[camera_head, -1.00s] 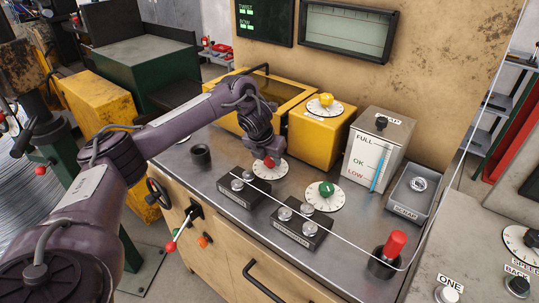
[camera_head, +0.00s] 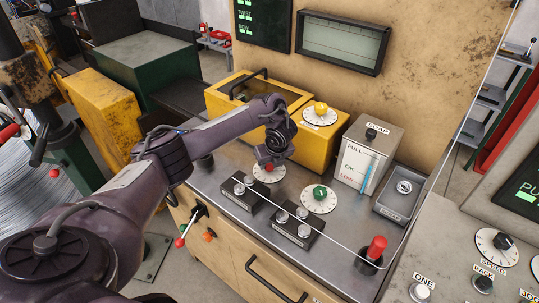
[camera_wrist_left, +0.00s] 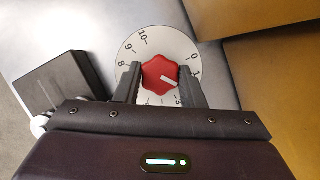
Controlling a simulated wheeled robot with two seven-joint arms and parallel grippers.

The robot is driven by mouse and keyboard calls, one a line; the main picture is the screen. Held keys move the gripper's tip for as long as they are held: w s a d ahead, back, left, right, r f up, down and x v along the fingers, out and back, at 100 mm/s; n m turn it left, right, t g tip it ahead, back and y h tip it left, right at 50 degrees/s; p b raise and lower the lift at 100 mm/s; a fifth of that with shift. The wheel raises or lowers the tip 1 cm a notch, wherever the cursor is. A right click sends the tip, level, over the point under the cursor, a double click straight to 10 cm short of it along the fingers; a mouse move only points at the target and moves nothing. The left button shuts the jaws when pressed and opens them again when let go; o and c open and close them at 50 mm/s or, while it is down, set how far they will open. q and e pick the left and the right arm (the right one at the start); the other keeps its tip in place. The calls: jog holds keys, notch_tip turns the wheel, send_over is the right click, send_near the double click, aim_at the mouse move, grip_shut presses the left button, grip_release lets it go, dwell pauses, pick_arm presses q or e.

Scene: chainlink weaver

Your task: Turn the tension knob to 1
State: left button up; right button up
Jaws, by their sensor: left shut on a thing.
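The red knob (camera_head: 268,168) sits on a round white dial (camera_head: 278,175) on the steel bench top. My left gripper (camera_head: 269,163) reaches down over it. In the left wrist view the left gripper (camera_wrist_left: 160,76) is shut on the red knob (camera_wrist_left: 155,70), one finger on each side. The dial (camera_wrist_left: 143,38) there carries numbers; 0, 1, 8, 9 and 10 are readable. The knob's white mark points right and slightly down, a little below the 1, toward the right finger, which hides part of the scale. I cannot read a tension label. My right gripper is out of view.
A green knob (camera_head: 319,193) and a yellow knob (camera_head: 320,107) have similar dials nearby. Two black blocks with silver buttons (camera_head: 246,192) (camera_head: 297,226) stand in front. The yellow box (camera_head: 308,148) is close behind the gripper.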

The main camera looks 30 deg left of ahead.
pick_arm(q)
jog(key=n, duration=0.1)
jog(key=n+p, duration=0.1)
jog(key=shift+w+r+n+g+y, duration=0.2)
jog(key=shift+n+g+y, duration=0.1)
jog(key=shift+g, duration=0.1)
jog(key=shift+n+g+p, duration=0.4)
jog(key=shift+n+p, duration=0.05)
jog(key=shift+n, duration=0.55)
jog(key=o, duration=1)
jog(key=shift+f, duration=0.1)
